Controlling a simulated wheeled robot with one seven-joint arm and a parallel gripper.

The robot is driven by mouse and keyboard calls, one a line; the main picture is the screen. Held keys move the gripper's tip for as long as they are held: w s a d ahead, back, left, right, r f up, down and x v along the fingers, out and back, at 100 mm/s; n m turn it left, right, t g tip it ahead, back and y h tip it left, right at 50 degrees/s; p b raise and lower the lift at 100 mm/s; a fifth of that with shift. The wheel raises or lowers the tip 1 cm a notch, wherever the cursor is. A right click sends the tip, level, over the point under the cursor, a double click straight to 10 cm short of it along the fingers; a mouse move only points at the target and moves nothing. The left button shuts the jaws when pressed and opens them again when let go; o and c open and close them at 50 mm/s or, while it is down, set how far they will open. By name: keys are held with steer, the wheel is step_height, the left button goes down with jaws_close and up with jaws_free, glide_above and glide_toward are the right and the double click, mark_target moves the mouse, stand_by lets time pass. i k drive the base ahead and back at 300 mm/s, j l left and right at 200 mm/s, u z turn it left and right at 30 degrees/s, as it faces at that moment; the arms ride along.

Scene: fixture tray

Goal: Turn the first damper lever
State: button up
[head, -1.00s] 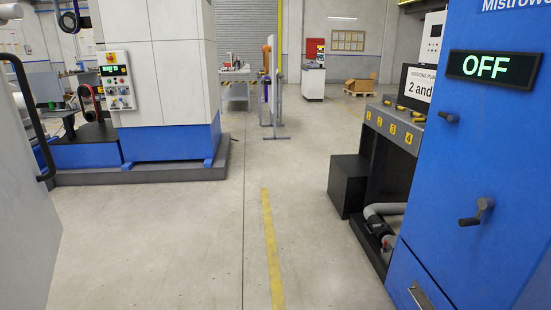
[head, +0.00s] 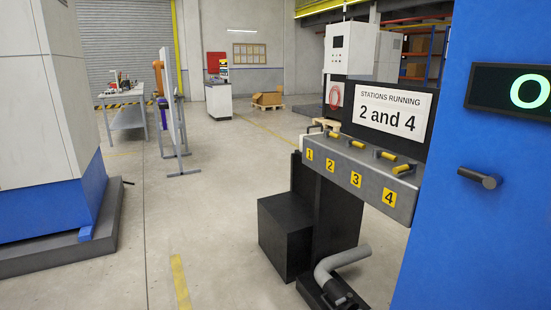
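The damper manifold (head: 320,147), a grey bench-like box, stands right of centre in the head view, with yellow number plates 1 (head: 309,154), 2 (head: 330,165), 3 (head: 355,179) and 4 (head: 389,198) on its front. Several small levers with yellow grips lie along its top, one behind each plate. The lever by plate 1 (head: 331,134) is at the far left end; its exact angle is too small to tell. A sign (head: 392,112) behind them reads "STATIONS RUNNING 2 and 4". My gripper is not in view.
A blue cabinet (head: 450,235) with a dark handle (head: 480,178) and a partly cut-off display (head: 512,92) fills the right edge. A black box (head: 286,235) and grey hose (head: 338,262) sit low by the manifold. Open floor (head: 200,220) lies left of it, up to a white-and-blue machine (head: 50,190).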

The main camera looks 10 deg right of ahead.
mark_target(327, 133)
steer(key=i+j+z, duration=0.3)
steer(key=i, duration=0.15)
steer(key=i+j+z, duration=0.3)
steer(key=i+j, duration=0.35)
steer(key=i, duration=0.2)
steer(key=i+j+z, duration=0.1)
steer(key=i+j, duration=0.3)
steer(key=i, duration=0.1)
